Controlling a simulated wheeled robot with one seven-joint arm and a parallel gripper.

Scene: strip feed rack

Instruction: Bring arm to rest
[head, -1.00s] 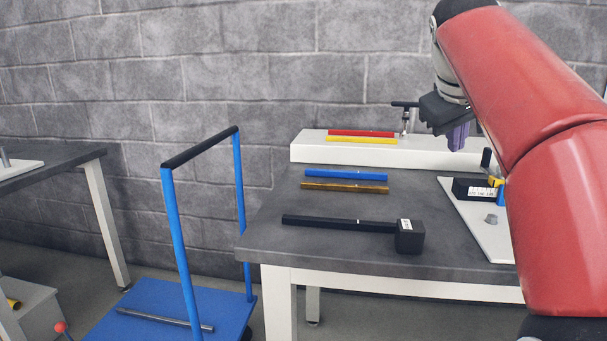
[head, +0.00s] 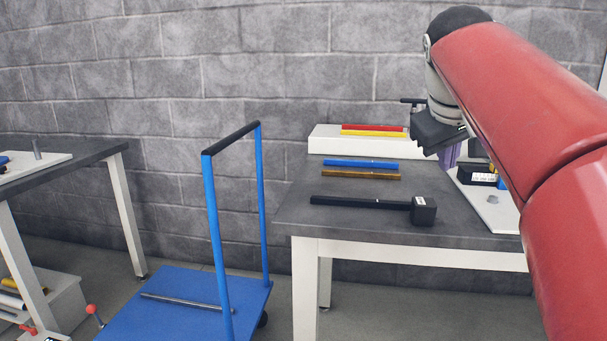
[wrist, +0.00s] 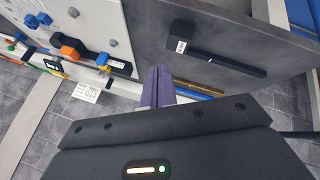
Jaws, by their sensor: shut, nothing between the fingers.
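My gripper (head: 449,156) is at the end of my red arm, above the right part of the grey table (head: 290,215) in the head view. The arm hides part of it. In the wrist view its purple fingers (wrist: 158,86) are pressed together with nothing between them. The fingers are apart from the strips and the black tool on the table.
A black bar with a block end (head: 424,210) lies near the table's front. Blue (head: 360,164) and brown (head: 360,175) strips lie behind it. Red (head: 372,128) and yellow (head: 372,134) strips lie on a white ledge. A blue cart (head: 180,315) stands left of the table.

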